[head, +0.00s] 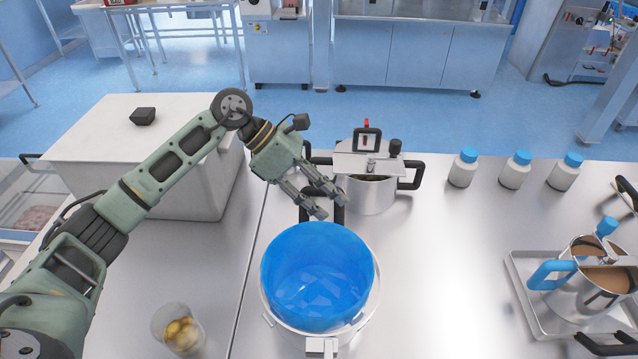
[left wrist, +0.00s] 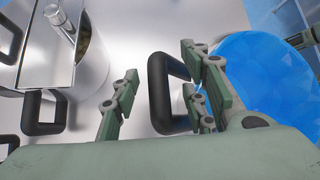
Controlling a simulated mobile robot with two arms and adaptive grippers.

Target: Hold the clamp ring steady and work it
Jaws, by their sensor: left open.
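A pale clamp ring (head: 372,306) runs around the top of a pot lined with a bright blue bag (head: 318,275). A small block-like part (head: 322,346), perhaps its latch, sits at the near side. The bag also shows at the right of the left wrist view (left wrist: 265,75). My left gripper (head: 331,202) is open and empty, beyond the far rim by the pot's black far handle. In the left wrist view that handle (left wrist: 158,95) appears between the spread fingers; I cannot tell whether they touch it. The far ring is mostly hidden. My right gripper is not in view.
A lidded steel pot (head: 372,195) stands just behind my left gripper. White bottles with blue caps (head: 515,172) stand at back right. A tray with a steel jug (head: 580,290) is at right. A clear cup (head: 178,328) stands front left. A large white box (head: 200,190) is at left.

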